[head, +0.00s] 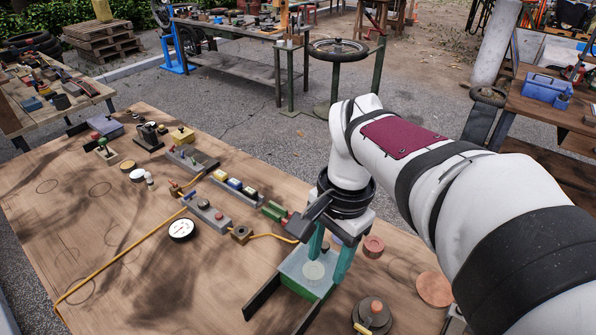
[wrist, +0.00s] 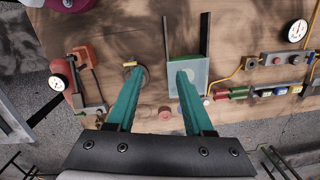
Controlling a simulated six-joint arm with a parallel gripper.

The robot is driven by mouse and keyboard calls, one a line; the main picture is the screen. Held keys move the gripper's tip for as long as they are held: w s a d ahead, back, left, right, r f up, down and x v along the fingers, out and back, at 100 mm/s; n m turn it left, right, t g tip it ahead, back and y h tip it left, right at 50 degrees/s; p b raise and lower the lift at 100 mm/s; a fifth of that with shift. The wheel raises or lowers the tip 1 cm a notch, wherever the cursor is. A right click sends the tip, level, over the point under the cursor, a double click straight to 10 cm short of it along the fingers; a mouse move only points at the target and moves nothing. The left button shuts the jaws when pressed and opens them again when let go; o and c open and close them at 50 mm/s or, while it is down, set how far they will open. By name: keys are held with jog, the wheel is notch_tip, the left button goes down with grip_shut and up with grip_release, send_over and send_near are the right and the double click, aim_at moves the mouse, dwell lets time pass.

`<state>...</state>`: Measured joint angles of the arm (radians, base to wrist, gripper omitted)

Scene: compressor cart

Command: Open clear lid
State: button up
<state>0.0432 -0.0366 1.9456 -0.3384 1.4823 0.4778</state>
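A shallow box with a pale, see-through lid (head: 296,268) and a green lower edge sits on the wooden bench. The lid also shows in the wrist view (wrist: 196,66); it appears flat on the box, and a pale round shape shows at it. My gripper (head: 328,266) has two teal fingers and is open and empty, pointing down above the box. In the wrist view my gripper (wrist: 160,74) has its right finger overlapping the box and its left finger over a round knob (wrist: 136,70). Contact with the lid cannot be told.
Two dark bars (head: 264,291) extend from the box's near side. A yellow cable (head: 125,252) and a row of small fittings (head: 234,186) lie left of it. A reddish round part (head: 373,246) and a dark round knob (head: 371,313) stand to the right. The bench's left part is mostly clear.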

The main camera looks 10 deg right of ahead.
aim_at(325, 245)
jog(key=shift+o, duration=0.3)
jog(key=w+d+f+m, duration=0.1)
jog(key=w+m, duration=0.1)
jog(key=w, duration=0.3)
jog(key=w+d+f+m, duration=0.1)
jog(key=w+d+m, duration=0.1)
jog(key=w, duration=0.4)
jog(key=w+d+f+m+h, duration=0.1)
jog(key=w+m, duration=0.1)
jog(key=w, duration=0.4)
jog(key=shift+d+f+m, duration=0.25)
jog(key=shift+m, duration=0.15)
notch_tip(325, 245, down, 16)
jog(key=shift+w+r, duration=0.1)
jog(key=shift+r, duration=0.05)
grip_shut()
jog(key=shift+r, duration=0.1)
